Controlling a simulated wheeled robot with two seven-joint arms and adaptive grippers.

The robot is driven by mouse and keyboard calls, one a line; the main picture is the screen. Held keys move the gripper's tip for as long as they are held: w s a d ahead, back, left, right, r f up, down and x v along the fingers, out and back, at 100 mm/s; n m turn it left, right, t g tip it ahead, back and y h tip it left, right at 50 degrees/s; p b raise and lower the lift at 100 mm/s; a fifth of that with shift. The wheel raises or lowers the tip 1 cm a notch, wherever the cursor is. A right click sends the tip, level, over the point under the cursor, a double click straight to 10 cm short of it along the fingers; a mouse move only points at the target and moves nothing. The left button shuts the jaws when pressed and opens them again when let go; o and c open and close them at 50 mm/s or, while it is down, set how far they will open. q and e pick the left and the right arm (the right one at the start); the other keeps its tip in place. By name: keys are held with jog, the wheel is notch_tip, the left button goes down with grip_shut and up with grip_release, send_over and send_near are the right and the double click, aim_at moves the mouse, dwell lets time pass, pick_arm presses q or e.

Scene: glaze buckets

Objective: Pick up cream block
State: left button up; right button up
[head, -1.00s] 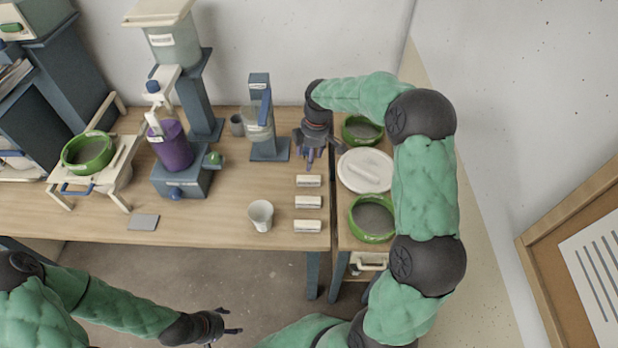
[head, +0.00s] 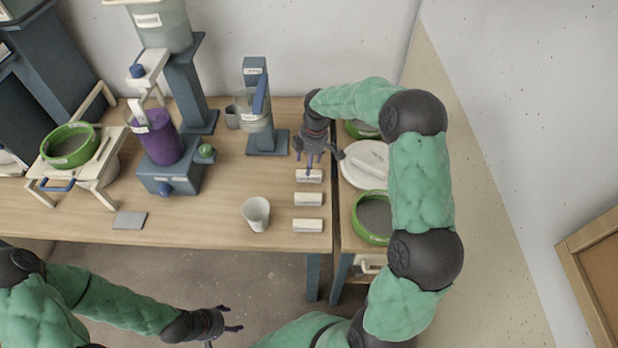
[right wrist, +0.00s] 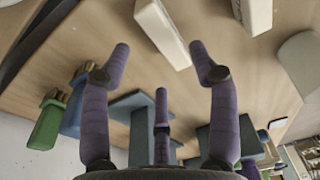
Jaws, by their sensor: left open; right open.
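Three small cream blocks with labels lie in a column near the right end of the wooden table: the far one (head: 308,177), the middle one (head: 308,200) and the near one (head: 308,226). My right gripper (head: 318,162) is open, pointing down just behind the far block and overlapping its edge in the head view. In the right wrist view a cream block (right wrist: 162,30) lies beyond the spread, empty fingers (right wrist: 158,62), and another block (right wrist: 256,14) is partly cut off. My left gripper (head: 233,318) is open and empty in front of the table.
A white cup (head: 256,213) stands left of the blocks. A blue stand (head: 267,141) is behind them. A grey card (head: 130,220) lies at front left.

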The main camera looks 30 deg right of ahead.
jog(key=f, duration=0.1)
jog(key=f+b, duration=0.1)
jog(key=f, duration=0.1)
jog(key=f+b, duration=0.1)
jog(key=f, duration=0.1)
jog(key=shift+s+a+f, duration=0.1)
jog(key=shift+s+f, duration=0.05)
jog(key=shift+s, duration=0.2)
jog(key=shift+f, duration=0.2)
grip_shut()
